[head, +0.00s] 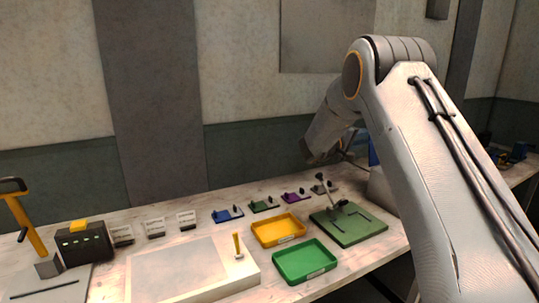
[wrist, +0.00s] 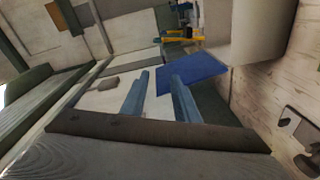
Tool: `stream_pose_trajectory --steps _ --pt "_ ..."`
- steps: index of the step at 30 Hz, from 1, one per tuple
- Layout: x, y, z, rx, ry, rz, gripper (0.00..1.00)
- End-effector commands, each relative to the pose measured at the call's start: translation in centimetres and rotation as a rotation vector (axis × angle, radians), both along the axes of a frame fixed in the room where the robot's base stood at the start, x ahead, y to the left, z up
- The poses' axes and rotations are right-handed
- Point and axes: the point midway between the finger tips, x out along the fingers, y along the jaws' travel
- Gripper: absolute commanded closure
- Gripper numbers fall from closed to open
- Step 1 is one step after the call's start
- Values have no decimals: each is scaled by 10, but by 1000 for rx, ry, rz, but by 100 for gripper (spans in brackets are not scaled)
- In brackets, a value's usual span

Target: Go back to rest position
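My gripper (wrist: 160,97) shows in the wrist view as two blue fingers standing apart, with nothing seen between them. It is open and empty. Beyond the fingers lie a blue panel (wrist: 192,70) and a pale surface, apart from the fingertips as far as I can tell. In the head view my arm rises on the right and bends over toward the back wall. The gripper's fingers cannot be made out clearly there.
The bench holds a yellow tray (head: 278,231), a green tray (head: 304,262), a green board with a lever (head: 349,226), a pale block (head: 190,268) and a dark box (head: 84,243). Small coloured pieces and label cards line the back. The wall stands close behind.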

Motion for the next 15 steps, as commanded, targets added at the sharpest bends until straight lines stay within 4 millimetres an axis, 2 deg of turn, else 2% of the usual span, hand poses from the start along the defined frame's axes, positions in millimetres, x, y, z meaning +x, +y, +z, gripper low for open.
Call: stream_pose_trajectory --steps 8,13,15 --pt "8 20 1 118 -75 186 72" --pt "5 45 -8 259 -105 338 72" --pt "-2 59 -16 344 -104 408 72"
